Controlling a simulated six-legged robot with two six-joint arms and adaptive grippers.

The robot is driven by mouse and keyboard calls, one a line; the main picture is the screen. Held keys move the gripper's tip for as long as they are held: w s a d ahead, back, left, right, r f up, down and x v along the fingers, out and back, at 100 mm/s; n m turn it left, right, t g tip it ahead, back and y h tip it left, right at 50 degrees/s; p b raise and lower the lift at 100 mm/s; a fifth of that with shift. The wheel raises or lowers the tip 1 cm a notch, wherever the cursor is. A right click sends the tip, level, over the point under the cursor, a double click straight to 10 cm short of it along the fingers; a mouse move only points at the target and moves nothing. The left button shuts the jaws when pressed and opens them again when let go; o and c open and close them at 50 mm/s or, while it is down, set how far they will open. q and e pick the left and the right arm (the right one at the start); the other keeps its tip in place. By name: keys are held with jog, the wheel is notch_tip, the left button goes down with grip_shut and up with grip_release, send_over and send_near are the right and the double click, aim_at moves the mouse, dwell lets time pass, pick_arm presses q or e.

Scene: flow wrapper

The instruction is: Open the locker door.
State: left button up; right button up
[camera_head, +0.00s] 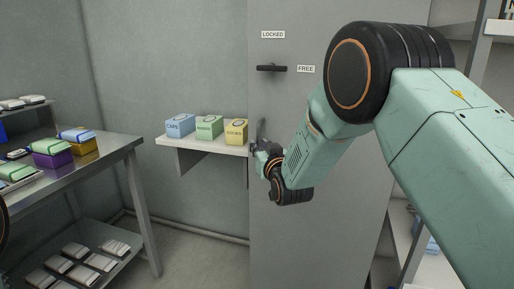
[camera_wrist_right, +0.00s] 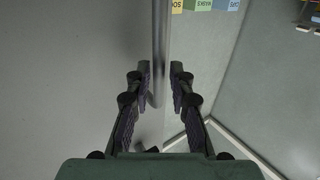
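The locker door (camera_head: 300,240) is a tall, plain grey panel and looks shut. A black latch lever (camera_head: 272,68) lies level on it, with a LOCKED label above and a FREE label to its right, in line with the lever. A vertical grey bar handle (camera_wrist_right: 160,45) runs along the door's left side. My right gripper (camera_wrist_right: 160,80) has one finger on each side of the bar, with thin gaps seeming to show. In the head view my right gripper (camera_head: 261,148) is at the door's left edge, partly hidden by my wrist. My left gripper is out of view.
A wall shelf (camera_head: 227,148) with blue, green and yellow boxes is just left of the door. A metal table (camera_head: 110,150) with coloured boxes stands at far left. A rack (camera_head: 485,60) is at right. The floor (camera_head: 195,255) before the shelf is clear.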

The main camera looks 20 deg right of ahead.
jog(key=shift+w+d+f, duration=0.1)
jog(key=shift+w, duration=0.5)
jog(key=shift+w+d+f, duration=0.1)
jog(key=shift+w, duration=0.5)
jog(key=shift+a+r, duration=0.15)
jog(key=shift+a, duration=0.05)
jog(key=shift+s, duration=0.1)
grip_shut()
jog(key=shift+d, duration=0.1)
